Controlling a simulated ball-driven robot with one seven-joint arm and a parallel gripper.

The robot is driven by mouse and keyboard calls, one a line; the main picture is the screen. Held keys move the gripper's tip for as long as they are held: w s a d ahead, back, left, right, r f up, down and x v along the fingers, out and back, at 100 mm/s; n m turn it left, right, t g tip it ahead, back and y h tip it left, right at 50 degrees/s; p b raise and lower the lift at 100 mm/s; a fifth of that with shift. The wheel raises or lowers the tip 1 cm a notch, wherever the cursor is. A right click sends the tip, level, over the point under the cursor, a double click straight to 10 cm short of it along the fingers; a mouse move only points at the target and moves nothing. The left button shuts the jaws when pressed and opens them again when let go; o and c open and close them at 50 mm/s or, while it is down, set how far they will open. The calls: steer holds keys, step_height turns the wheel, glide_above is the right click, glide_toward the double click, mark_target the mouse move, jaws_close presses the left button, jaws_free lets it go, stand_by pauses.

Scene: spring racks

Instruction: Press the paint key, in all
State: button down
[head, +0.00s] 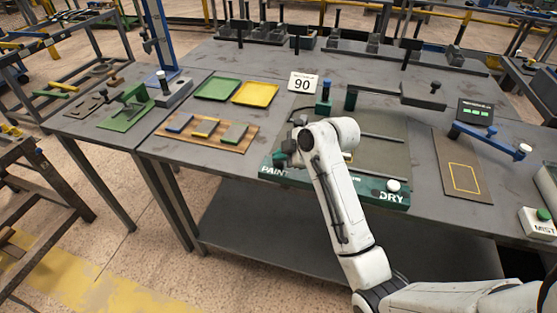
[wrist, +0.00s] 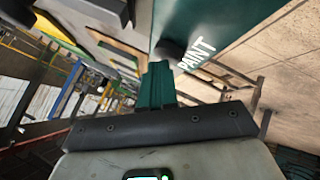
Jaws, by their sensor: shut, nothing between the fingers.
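The green control strip (head: 345,188) runs along the table's front edge, with PAINT at its left end and DRY at its right end. In the wrist view the strip (wrist: 215,25) shows the word PAINT beside a dark round key (wrist: 170,49). My gripper (head: 282,158) is over the PAINT end in the head view and hides the key there. In the wrist view my gripper's green fingers (wrist: 155,68) are shut and empty, with their tips right at the dark key. I cannot tell whether they touch it. The DRY key (head: 393,186) is a white button.
A grey plate (head: 385,150) lies behind the strip. A wooden board with coloured blocks (head: 207,148), a green tray (head: 217,88) and a yellow tray (head: 255,94) lie left. A MIST button box (head: 538,222) is at right.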

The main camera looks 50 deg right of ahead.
mark_target(281, 164)
stand_by(0.3)
steer(key=shift+r+p, duration=0.95)
steer(key=shift+r, duration=0.05)
step_height(281, 164, up, 5)
steer(key=p, duration=0.4)
stand_by(0.7)
